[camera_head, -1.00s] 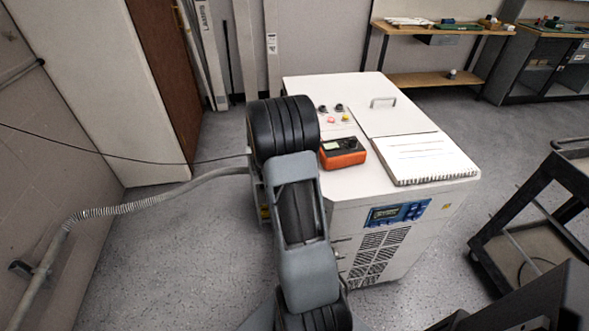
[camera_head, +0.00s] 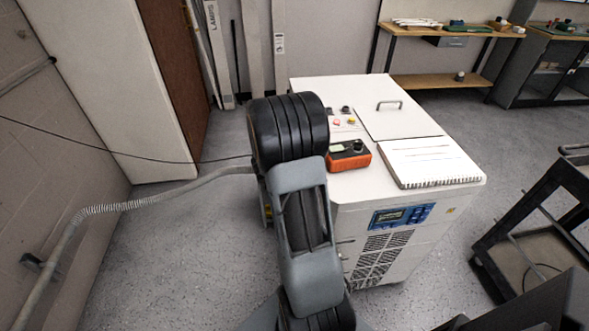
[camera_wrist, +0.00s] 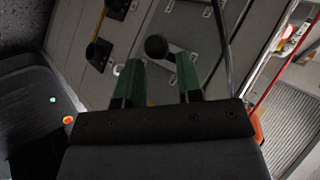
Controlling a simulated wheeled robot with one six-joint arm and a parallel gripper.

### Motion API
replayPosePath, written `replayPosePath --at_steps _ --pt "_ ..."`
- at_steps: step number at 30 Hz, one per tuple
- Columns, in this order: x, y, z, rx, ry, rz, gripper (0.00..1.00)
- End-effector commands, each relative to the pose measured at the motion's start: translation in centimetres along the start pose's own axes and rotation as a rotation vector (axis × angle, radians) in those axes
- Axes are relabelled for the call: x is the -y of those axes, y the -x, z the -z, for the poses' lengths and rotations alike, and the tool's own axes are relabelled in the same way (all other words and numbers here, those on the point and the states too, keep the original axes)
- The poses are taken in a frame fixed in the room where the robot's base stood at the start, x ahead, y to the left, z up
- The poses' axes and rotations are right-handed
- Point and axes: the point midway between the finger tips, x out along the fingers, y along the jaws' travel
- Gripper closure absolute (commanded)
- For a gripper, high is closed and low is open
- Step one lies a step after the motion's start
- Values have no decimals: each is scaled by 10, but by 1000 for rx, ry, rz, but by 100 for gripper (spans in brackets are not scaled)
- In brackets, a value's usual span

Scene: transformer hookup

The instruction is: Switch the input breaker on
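A white cabinet (camera_head: 345,188) stands in the middle of the head view, with a blue display panel (camera_head: 402,215) on its front. In the wrist view a grey panel (camera_wrist: 190,20) carries several metal plates and black fittings. A round black knob (camera_wrist: 156,47) lies just beyond and between the green fingertips of my gripper (camera_wrist: 158,68). The fingers are apart with nothing seen between them; whether they touch the knob I cannot tell. In the head view my arm hides the gripper and the cabinet's left side. No switch position can be read.
A grey conduit (camera_head: 150,198) runs from the left wall to the cabinet. A dark cart (camera_head: 535,225) stands at right.

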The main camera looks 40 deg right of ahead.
Motion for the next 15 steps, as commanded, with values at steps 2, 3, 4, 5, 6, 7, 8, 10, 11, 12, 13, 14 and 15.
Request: replayPosePath --at_steps 2,3,4,5,6,7,8,10,11,12,13,14,15 --pt "3 21 -1 4 2 2 66" --pt "3 29 -1 4 2 1 66" --pt "3 36 -1 5 1 2 66" --pt "3 41 -1 4 1 1 66" --pt "3 49 -1 4 2 1 66" --pt "3 54 -1 4 2 2 66" --pt "2 59 -1 4 1 1 66" --pt "2 69 -1 4 1 0 66" --pt "2 73 -1 3 1 0 66" --pt "2 78 -1 4 1 1 66" --pt "2 81 -1 3 2 1 66" --pt "1 84 -1 3 2 0 66" --pt "1 87 -1 3 2 0 66"
